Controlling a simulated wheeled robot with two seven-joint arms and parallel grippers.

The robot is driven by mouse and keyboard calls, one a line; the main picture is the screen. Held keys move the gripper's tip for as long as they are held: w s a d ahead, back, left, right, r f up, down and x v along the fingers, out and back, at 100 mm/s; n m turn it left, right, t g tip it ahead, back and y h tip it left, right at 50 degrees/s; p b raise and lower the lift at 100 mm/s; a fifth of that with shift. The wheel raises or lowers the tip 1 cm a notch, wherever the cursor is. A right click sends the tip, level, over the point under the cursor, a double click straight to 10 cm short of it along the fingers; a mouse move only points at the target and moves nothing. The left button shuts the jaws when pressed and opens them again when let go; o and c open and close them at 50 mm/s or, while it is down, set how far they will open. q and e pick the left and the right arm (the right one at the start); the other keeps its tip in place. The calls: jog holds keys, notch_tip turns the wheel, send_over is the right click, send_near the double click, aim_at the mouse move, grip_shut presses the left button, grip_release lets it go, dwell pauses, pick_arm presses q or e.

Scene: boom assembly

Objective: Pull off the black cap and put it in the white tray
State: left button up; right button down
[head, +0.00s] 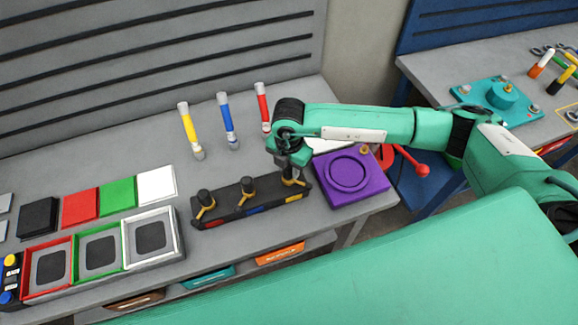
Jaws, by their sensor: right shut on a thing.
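A long black block (228,213) with coloured marks on its front lies on the grey table. Two black caps, the left one (204,197) and the middle one (247,186), stand upright on it with yellow pieces at their bases. My right gripper (290,172) points down at the block's right end, shut on a black cap there that it mostly hides. I cannot tell whether that cap is still seated. The white tray (178,220), white-rimmed with a dark square pad inside, is the rightmost of three trays at the front left. My left gripper is not in view.
Red (28,297) and green (80,274) trays adjoin the white one. Flat black, red, green and white squares lie behind them. Yellow, blue and red upright tubes (227,120) stand behind the block. A purple plate (350,192) lies to its right. Bare table separates block and trays.

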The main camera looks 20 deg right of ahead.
jog(key=shift+r+p, duration=1)
jog(key=shift+r, duration=1.05)
